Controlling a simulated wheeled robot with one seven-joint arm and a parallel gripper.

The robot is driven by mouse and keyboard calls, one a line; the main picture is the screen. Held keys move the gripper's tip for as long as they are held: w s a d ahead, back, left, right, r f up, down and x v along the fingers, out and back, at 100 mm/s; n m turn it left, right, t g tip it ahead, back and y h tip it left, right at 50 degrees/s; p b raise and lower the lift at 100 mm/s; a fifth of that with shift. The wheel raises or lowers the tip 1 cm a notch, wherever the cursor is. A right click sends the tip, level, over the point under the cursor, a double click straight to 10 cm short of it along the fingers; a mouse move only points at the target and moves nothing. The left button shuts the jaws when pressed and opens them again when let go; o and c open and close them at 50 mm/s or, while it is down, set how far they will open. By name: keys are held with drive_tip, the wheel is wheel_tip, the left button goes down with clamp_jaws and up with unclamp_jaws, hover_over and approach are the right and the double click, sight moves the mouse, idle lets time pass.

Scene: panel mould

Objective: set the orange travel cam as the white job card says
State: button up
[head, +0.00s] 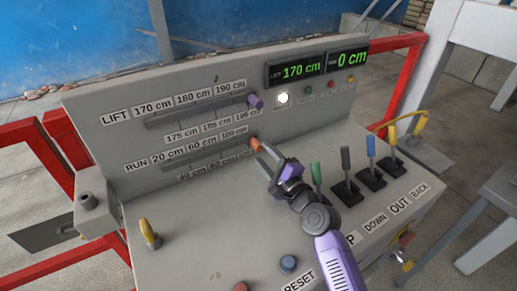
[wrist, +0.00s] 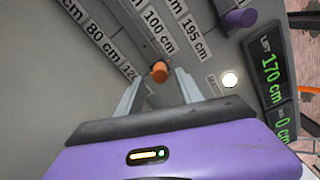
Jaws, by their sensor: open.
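The orange travel cam (head: 255,143) sits at the right end of the RUN slot (head: 190,161), by the 100 cm label and a partly hidden label. In the wrist view the orange cam (wrist: 159,72) shows between the tips of my open fingers, with gaps at its sides. My gripper (head: 262,160) is open and empty, right in front of the cam. How deep the fingers reach around it I cannot tell. The RUN readout (head: 348,58) shows 0 cm and the LIFT readout (head: 296,70) shows 170 cm. I see no white job card in either view.
A purple cam (head: 256,102) sits at the right end of the LIFT slot above. A lit white lamp (head: 283,98) is beside it. Green, black, blue and yellow levers (head: 346,160) stand to the right of my arm. A yellow-brown knob (head: 149,234) is at the left.

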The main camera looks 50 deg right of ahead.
sight(259, 149)
drive_tip(key=shift+x, duration=2.05)
clamp_jaws()
